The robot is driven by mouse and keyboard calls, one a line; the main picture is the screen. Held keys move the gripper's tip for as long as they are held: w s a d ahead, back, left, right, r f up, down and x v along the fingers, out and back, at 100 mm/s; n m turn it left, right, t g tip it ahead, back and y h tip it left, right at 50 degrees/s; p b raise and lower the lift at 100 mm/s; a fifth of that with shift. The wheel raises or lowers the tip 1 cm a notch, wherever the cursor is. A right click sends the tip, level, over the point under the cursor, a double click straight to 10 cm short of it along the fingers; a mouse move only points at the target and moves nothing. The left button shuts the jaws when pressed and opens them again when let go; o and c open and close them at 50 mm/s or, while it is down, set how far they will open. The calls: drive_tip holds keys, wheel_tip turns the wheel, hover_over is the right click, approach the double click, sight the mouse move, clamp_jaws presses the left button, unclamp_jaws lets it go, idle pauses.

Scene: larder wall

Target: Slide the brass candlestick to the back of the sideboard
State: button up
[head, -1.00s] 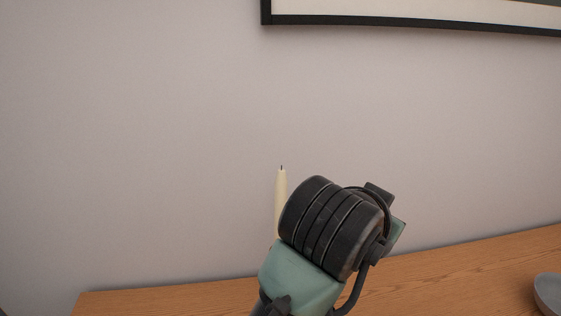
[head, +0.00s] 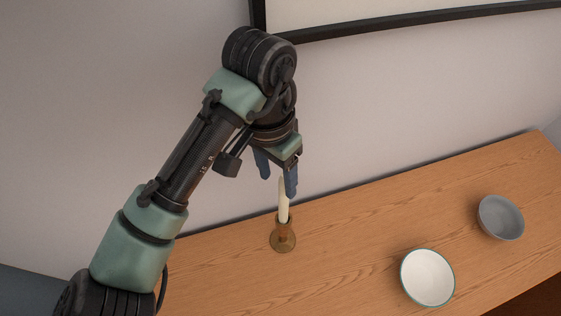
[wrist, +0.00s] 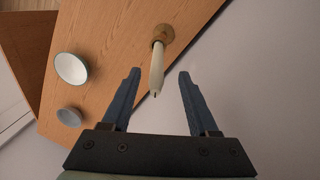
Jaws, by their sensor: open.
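The brass candlestick (head: 283,239) stands upright on the wooden sideboard (head: 350,237), with a cream candle (head: 284,209) in it. My gripper (head: 277,184) is open above the candlestick, its blue fingers pointing down near the candle's top. One finger partly covers the candle in the head view. In the wrist view, the candle (wrist: 157,72) reaches up toward the space between the open fingers (wrist: 158,77), and the candlestick's base (wrist: 163,33) is beyond it. I see no finger touching the candlestick's brass part.
A white bowl with a green rim (head: 428,278) and a grey bowl (head: 501,218) stand to the right on the sideboard. The wall (head: 380,110) rises behind it, with a dark picture frame (head: 400,27) above. The wood between candlestick and bowls is clear.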

sight(284, 195)
drive_tip(key=shift+w+d+f, duration=0.15)
drive_tip(key=shift+w, duration=0.4)
drive_tip(key=shift+d+f, duration=0.1)
drive_tip(key=shift+d, duration=0.05)
drive_tip(key=shift+s+f, duration=0.45)
drive_tip(key=shift+s, duration=0.3)
drive_tip(key=shift+f, duration=0.3)
drive_tip(key=f, duration=0.2)
drive_tip(key=d+f, duration=0.1)
drive_tip(key=f, duration=0.1)
drive_tip(key=shift+w+f, duration=0.1)
drive_tip(key=shift+w, duration=0.1)
drive_tip(key=shift+s+a+f+b, duration=0.15)
drive_tip(key=shift+f+b, duration=0.15)
drive_tip(key=shift+f, duration=0.15)
drive_tip(key=shift+c, duration=0.2)
clamp_jaws()
